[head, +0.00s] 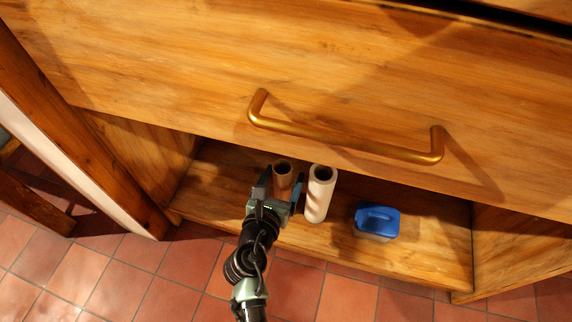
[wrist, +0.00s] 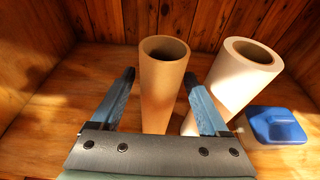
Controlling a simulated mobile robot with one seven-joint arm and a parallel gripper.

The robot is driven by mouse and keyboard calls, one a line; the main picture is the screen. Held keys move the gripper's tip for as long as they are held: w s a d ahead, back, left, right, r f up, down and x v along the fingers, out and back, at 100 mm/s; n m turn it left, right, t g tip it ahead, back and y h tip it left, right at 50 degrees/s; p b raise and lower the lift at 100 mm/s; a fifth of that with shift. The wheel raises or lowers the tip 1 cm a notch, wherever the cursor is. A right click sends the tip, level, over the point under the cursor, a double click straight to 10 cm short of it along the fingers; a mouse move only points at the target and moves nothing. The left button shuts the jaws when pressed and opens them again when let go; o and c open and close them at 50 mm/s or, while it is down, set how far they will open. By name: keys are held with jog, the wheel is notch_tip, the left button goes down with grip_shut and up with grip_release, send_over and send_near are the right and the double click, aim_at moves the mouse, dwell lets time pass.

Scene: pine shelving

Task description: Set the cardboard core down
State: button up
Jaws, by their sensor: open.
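The brown cardboard core (head: 283,180) stands upright on the low shelf, and it also shows in the wrist view (wrist: 163,90). My gripper (head: 281,182) is open, with one blue finger on each side of the core. In the wrist view my gripper (wrist: 160,88) shows gaps between the core and both fingers. The core's base is partly hidden behind the gripper body.
A white paper roll (head: 319,195) stands upright just right of the core, close to my right finger. A blue-lidded container (head: 377,219) sits farther right on the wooden shelf (head: 430,245). A drawer front with a brass handle (head: 345,141) overhangs above. The shelf's left side is clear.

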jog(key=p+v, duration=0.4)
jog(key=v, duration=0.4)
jog(key=shift+s+r, duration=0.1)
jog(key=shift+r, duration=0.05)
jog(key=shift+s+a, duration=0.2)
jog(key=shift+s, duration=0.25)
